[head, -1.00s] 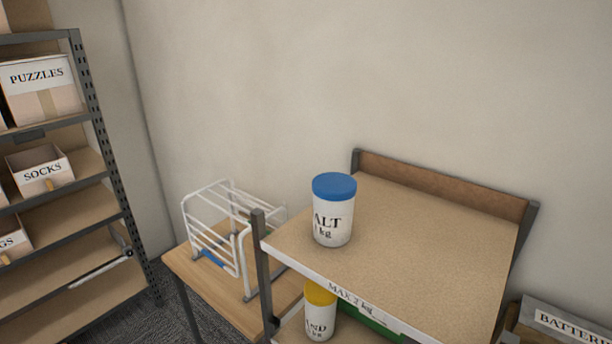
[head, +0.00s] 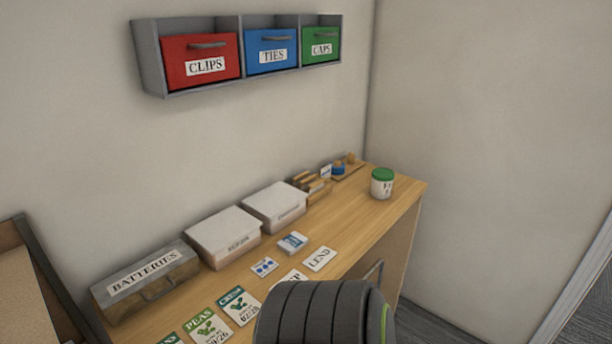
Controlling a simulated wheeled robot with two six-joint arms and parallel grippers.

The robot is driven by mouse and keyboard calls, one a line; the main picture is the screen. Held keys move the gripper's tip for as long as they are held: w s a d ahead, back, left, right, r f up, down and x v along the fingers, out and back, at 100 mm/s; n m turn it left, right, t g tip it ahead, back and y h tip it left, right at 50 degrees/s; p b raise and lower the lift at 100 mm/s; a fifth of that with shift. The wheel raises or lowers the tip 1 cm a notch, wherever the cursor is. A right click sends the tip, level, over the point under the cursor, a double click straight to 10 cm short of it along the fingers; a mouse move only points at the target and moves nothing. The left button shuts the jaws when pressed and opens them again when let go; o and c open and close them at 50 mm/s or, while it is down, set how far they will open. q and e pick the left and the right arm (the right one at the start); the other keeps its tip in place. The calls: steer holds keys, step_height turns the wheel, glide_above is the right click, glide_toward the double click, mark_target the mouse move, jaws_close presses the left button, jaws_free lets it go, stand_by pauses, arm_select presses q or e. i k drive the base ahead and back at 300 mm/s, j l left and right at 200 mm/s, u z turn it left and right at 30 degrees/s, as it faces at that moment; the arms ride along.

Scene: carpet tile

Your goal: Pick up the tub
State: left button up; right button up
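A small white tub (head: 381,184) with a green lid stands upright near the right end of the wooden bench in the head view. Its label is turned partly away and I cannot read it fully. A dark ribbed link of my own arm shows at the bottom centre and hides part of the bench front. Neither of my grippers shows in this view, and nothing touches the tub.
The bench (head: 345,228) has clear wood around the tub. A batteries box (head: 150,283), two white-lidded boxes (head: 222,236), cards and seed packets (head: 238,305) lie further left. Red, blue and green drawers (head: 272,50) hang on the wall above. A wall closes the right side.

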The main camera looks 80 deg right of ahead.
mark_target(382, 178)
steer(key=z, duration=3.1)
steer(key=i+l+u, duration=0.15)
steer(key=i+l, duration=0.25)
steer(key=i+l+u, duration=0.15)
steer(key=i+l, duration=0.2)
steer(key=l, duration=0.15)
steer(key=i+l+u, duration=0.15)
steer(key=i+l, duration=0.15)
steer(key=l, duration=0.2)
